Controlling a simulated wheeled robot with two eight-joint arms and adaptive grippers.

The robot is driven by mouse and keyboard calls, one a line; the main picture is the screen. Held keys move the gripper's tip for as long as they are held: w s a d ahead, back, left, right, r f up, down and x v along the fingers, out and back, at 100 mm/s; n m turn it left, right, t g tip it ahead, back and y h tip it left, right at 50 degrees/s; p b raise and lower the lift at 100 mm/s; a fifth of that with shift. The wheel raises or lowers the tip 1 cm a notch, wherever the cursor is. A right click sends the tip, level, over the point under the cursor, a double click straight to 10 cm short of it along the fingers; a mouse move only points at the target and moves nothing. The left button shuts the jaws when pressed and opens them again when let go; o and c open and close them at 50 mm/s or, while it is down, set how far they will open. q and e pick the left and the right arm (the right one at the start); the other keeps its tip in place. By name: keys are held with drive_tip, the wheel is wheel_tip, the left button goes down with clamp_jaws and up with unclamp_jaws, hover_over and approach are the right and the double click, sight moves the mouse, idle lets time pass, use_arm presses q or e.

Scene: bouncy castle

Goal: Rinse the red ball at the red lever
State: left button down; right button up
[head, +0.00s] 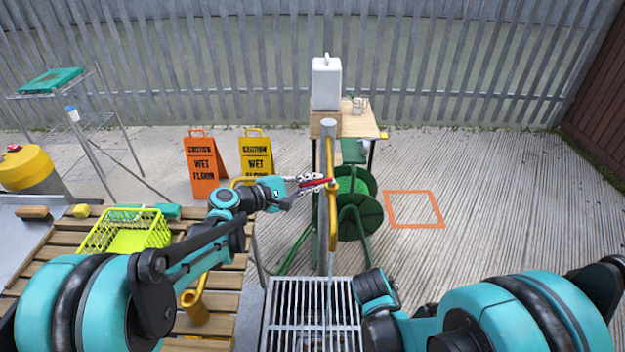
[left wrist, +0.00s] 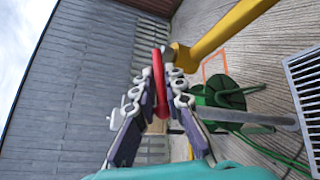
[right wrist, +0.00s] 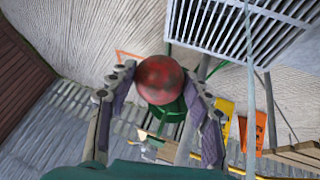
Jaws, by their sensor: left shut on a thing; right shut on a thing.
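The red lever (head: 316,184) is on the yellow standpipe (head: 333,228) above the floor grate. My left gripper (head: 308,186) is shut on it; the left wrist view shows the red lever (left wrist: 159,90) between the fingers. A thin pale stream (head: 329,282), which looks like water, falls from the pipe to the grate; the stream also shows in the right wrist view (right wrist: 249,110). My right gripper (right wrist: 162,88) is shut on the red ball (right wrist: 160,79), which has dark smudges. The ball is apart from the stream in that view. Ball and right gripper are hidden in the head view.
The metal grate (head: 290,312) lies below the pipe. A green hose reel (head: 362,212) stands just behind it. A wooden bench with a yellow-green basket (head: 128,236) is at left, near wet-floor signs (head: 207,162). An orange square (head: 414,209) marks clear floor at right.

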use_arm(q)
drive_tip(key=c, duration=1.6)
unclamp_jaws()
drive_tip(key=v, duration=1.2)
